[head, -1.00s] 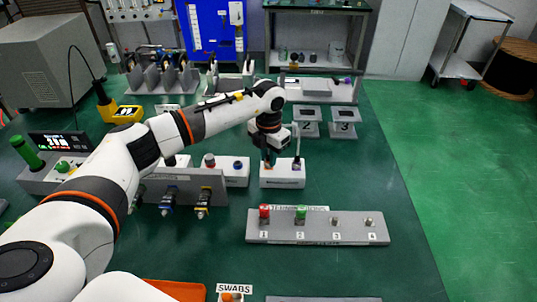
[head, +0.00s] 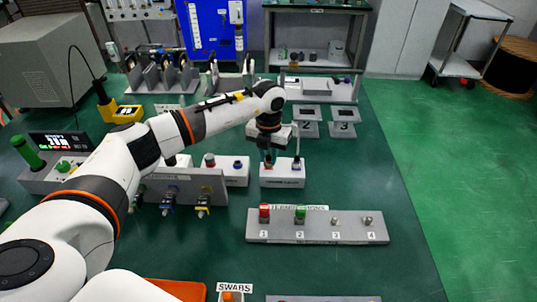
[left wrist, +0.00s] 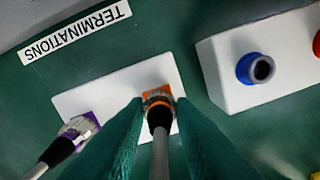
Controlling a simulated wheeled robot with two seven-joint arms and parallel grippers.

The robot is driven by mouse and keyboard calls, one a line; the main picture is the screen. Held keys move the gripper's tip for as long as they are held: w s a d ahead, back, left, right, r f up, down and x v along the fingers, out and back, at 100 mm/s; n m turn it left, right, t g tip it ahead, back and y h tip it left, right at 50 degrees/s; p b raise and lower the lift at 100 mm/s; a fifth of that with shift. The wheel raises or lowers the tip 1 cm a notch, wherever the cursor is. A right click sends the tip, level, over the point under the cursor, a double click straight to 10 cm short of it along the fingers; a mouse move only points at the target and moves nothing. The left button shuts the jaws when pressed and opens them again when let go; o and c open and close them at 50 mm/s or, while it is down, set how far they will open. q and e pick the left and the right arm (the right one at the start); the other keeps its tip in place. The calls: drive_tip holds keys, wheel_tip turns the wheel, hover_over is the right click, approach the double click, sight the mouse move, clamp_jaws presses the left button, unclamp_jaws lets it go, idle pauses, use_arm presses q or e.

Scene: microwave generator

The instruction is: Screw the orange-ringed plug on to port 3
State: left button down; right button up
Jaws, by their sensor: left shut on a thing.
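The orange-ringed plug (left wrist: 157,100) has a black body and a grey cable, and is over the small white block (head: 282,180). My left gripper (head: 270,160) is shut on it; its teal fingers (left wrist: 156,110) flank the plug in the left wrist view. I cannot tell whether the plug is still seated in the block. A purple-ringed plug (left wrist: 80,128) stands at the same block's other end. On the grey strip (head: 318,238), port 3 (head: 336,222) is a bare metal connector. My right gripper is not in view.
Port 1 has a red cap (head: 264,212) and port 2 a green cap (head: 300,213); port 4 (head: 368,221) is bare. A white block with a blue fitting (left wrist: 256,68) is beside the gripper. Low stands numbered 2 and 3 (head: 343,128) are behind. The right table area is clear.

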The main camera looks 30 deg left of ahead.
sight(269, 154)
use_arm(q)
drive_tip(key=shift+w+r, duration=0.1)
drive_tip(key=c, duration=1.2)
unclamp_jaws()
wheel_tip(269, 154, up, 12)
drive_tip(key=b, duration=0.1)
drive_tip(key=shift+b, duration=0.35)
